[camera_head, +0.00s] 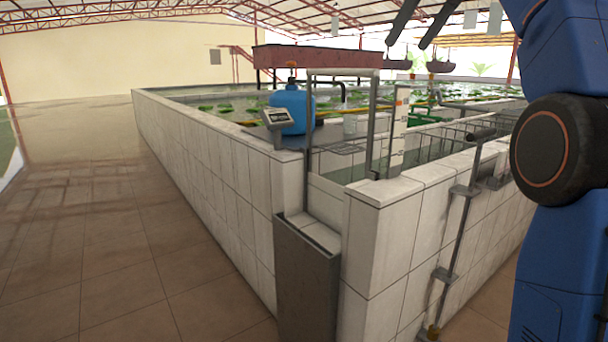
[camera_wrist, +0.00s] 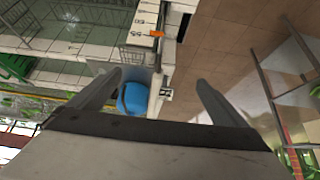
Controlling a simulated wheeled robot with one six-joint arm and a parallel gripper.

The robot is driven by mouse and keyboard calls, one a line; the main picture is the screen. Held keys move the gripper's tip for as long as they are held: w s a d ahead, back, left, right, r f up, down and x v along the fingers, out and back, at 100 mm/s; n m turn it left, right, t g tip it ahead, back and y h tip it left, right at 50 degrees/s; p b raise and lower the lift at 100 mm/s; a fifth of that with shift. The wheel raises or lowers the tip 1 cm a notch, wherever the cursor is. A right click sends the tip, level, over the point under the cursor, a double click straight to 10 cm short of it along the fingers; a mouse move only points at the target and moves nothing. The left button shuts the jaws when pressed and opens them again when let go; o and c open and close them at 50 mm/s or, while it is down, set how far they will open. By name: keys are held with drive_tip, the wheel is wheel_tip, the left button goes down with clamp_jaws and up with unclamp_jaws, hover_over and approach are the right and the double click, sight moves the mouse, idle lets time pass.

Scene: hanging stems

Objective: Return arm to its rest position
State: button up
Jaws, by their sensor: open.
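My gripper (camera_head: 407,45) shows at the top of the head view as two dark fingers, spread apart with nothing between them. The rest of the gripper is cut off by the top edge. My blue arm runs down the right edge of the head view, with a round black joint. In the wrist view my gripper (camera_wrist: 159,77) is open and empty, its fingers on both sides of a blue tank (camera_wrist: 135,97) that lies beyond them. The same blue tank (camera_head: 291,110) stands on the basin's corner ledge in the head view.
A white-tiled basin wall (camera_head: 388,228) fills the middle, with water and green plants behind. A digital scale (camera_head: 276,117), a white measuring board (camera_head: 399,128) and a metal frame stand at its corner. A reddish trough (camera_head: 316,57) hangs above. The tiled floor (camera_head: 100,255) at left is clear.

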drive_tip(key=s+d+f+m+h, duration=0.1)
drive_tip(key=s+f+m, duration=0.1)
drive_tip(key=s+f, duration=1.1)
drive_tip(key=s+d+f+m+h, duration=0.1)
drive_tip(key=s+f+m, duration=0.1)
drive_tip(key=s+f, duration=1.1)
drive_tip(key=s+d+f+m+h, duration=0.1)
drive_tip(key=s+f, duration=1.2)
drive_tip(key=f, duration=1.5)
drive_tip(key=shift+d+f+m+g+h, duration=0.3)
drive_tip(key=shift+m+g+h, duration=0.15)
drive_tip(key=shift+m, duration=0.65)
drive_tip(key=shift+w, duration=0.1)
